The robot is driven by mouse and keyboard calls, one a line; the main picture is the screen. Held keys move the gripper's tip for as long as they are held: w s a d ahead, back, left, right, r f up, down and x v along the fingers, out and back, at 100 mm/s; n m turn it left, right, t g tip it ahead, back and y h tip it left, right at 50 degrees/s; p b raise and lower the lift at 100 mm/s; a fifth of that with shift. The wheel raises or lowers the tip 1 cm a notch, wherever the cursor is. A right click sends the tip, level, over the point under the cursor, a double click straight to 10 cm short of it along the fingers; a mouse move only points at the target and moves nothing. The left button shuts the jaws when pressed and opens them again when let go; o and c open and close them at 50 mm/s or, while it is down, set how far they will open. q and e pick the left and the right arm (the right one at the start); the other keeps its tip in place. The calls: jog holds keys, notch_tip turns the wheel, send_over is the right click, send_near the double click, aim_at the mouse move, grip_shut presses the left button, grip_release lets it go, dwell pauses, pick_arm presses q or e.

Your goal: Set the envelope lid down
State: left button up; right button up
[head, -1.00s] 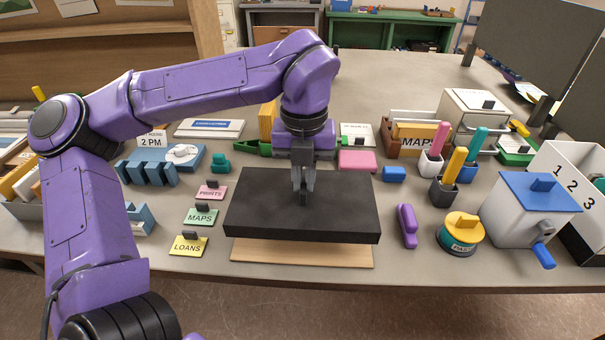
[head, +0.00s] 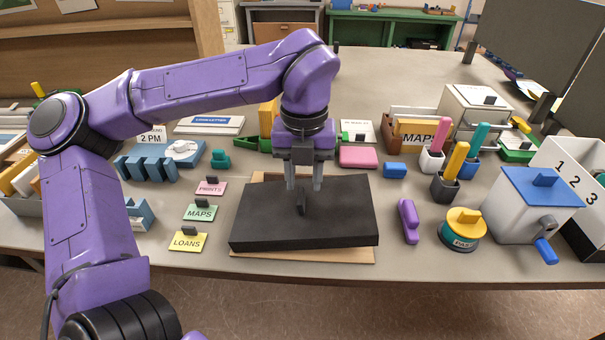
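My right gripper is not in view.
Small PRINTS, MAPS and LOANS cards (head: 198,213) stand left of the lid. A purple stapler-like piece (head: 408,221), a yellow-topped round stamp (head: 462,229) and a blue-lidded box with a crank (head: 530,210) are to the right. A pink block (head: 358,157) lies behind.

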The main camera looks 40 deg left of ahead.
aim_at(302, 193)
pick_arm(q)
notch_tip(302, 193, up, 13)
jog(key=p, duration=0.1)
jog(key=shift+p, duration=0.35)
jog(key=shift+s+a, duration=0.1)
